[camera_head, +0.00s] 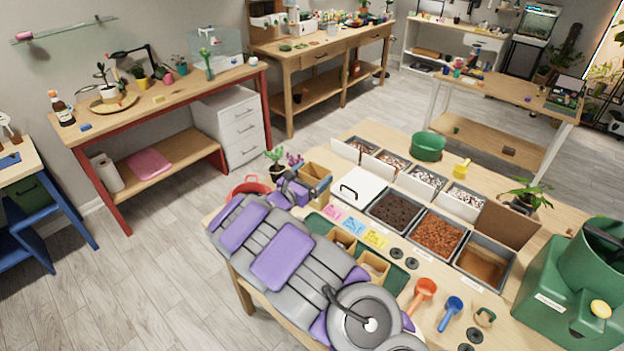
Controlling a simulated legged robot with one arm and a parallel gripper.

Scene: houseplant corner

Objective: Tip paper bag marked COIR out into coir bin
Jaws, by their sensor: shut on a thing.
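My gripper (300,190) is at the table's far left edge, its fingers mostly hidden by my grey and purple arm. It is shut against a tan paper bag (316,172), partly hidden behind the gripper. No marking on the bag is readable from here. Three grey open bins stand in a row at the table's middle: one with dark soil (396,208), one with reddish-brown chunks (438,234) and one with a flat light-brown inside (483,264). Their labels are too small to read, so I cannot tell which is the coir bin.
Behind are several small trays of stones and a green pot (428,146). A brown panel (508,222) stands behind the right bin. Scoops (450,312) and a green watering can (590,265) are at right.

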